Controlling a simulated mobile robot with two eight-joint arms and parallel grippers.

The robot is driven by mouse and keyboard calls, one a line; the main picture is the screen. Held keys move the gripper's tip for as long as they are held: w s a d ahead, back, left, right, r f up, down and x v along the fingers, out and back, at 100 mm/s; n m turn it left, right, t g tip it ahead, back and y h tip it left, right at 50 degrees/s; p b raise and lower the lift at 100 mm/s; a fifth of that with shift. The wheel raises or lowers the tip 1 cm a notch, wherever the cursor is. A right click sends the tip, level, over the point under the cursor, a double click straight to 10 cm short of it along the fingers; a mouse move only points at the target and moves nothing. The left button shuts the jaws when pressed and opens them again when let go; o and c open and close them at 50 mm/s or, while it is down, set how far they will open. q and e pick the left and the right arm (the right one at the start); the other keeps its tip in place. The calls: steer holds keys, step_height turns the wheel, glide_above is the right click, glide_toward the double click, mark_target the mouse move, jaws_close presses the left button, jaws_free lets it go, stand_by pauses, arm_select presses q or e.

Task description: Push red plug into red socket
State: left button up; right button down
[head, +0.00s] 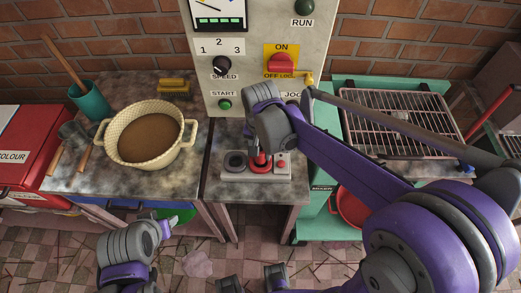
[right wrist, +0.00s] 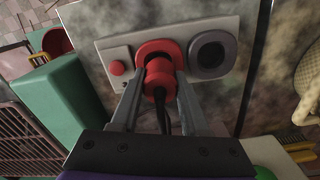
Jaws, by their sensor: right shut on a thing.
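My right gripper (head: 260,152) is over the small table and is shut on the red plug (right wrist: 158,76), with one finger on each side of it. The plug's dark cable runs back between the fingers. The plug also shows in the head view (head: 260,160), partly hidden by my gripper. It is lined up with the red socket (right wrist: 172,47) and appears to touch it; how deep it sits I cannot tell. The socket is on a pale plate (head: 240,177). My left gripper (head: 168,226) is low at the left, away from the plug; its fingers are unclear.
A dark grey socket (right wrist: 211,55) and a red button (right wrist: 116,68) flank the red socket. The control panel (head: 235,95) stands behind. A cream pot (head: 112,152) stands on the left worktop, and a wire rack (head: 400,115) lies on the green table at right.

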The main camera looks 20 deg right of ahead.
mark_target(261, 149)
steer(key=shift+f+b, duration=0.6)
steer(key=shift+f, duration=0.35)
steer(key=shift+c, duration=1.6)
jaws_free()
step_height(261, 149, up, 11)
steer(key=shift+f+p, duration=0.1)
steer(key=shift+p, duration=0.35)
steer(key=s+d+f+n+t, duration=0.2)
steer(key=s+d+f+n, duration=0.1)
steer(key=s, duration=0.4)
steer(key=s+d+f+n+t+p, duration=0.1)
steer(key=s+d+f+n+t, duration=0.2)
steer(key=s, duration=0.4)
steer(key=shift+d+f, duration=0.3)
steer(key=shift+f, duration=0.15)
